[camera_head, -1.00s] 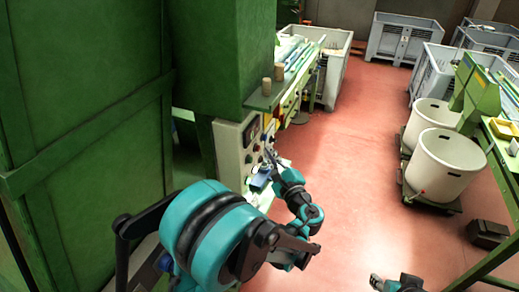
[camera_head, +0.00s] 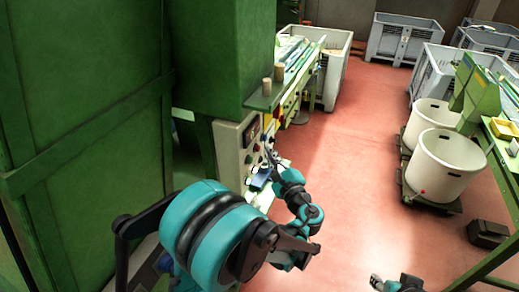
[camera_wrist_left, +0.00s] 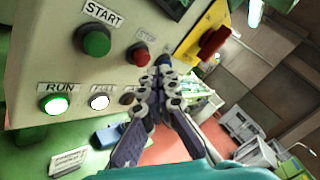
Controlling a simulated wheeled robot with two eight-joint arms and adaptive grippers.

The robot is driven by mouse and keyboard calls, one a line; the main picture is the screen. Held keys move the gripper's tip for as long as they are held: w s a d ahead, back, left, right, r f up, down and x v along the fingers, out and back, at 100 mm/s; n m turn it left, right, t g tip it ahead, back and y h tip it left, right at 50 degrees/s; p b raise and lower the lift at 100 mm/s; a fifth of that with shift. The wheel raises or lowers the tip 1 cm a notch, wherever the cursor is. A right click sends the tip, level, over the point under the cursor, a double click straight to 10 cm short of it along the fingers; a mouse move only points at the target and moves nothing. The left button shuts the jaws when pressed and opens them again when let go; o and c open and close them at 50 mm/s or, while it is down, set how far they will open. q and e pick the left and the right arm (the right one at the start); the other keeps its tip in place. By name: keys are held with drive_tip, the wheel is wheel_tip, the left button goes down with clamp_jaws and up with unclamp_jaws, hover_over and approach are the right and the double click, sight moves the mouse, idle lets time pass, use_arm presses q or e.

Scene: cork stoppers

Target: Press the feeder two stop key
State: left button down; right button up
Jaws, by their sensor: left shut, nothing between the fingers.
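The control panel (camera_head: 232,157) is a pale box on the green machine, seen up close in the left wrist view (camera_wrist_left: 40,65). It carries a green START button (camera_wrist_left: 97,40), a red button (camera_wrist_left: 138,54) to its right, a lit RUN key (camera_wrist_left: 55,104) and a lit white key (camera_wrist_left: 99,101). Another key is partly hidden behind my fingers.
A red switch (camera_wrist_left: 212,42) sits on a yellow plate at the panel's right. White tubs (camera_head: 440,165) and grey crates (camera_head: 398,38) stand to the right. The red floor between is clear.

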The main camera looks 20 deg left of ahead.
idle(0.4)
use_arm(q)
drive_tip(key=shift+a, duration=0.4)
drive_tip(key=shift+a, duration=0.45)
idle(0.6)
idle(0.3)
drive_tip(key=shift+d+b, duration=0.35)
drive_tip(key=shift+d, duration=0.5)
drive_tip(key=d, duration=0.5)
drive_tip(key=shift+s+b, duration=0.1)
drive_tip(key=shift+b, duration=0.2)
idle(0.4)
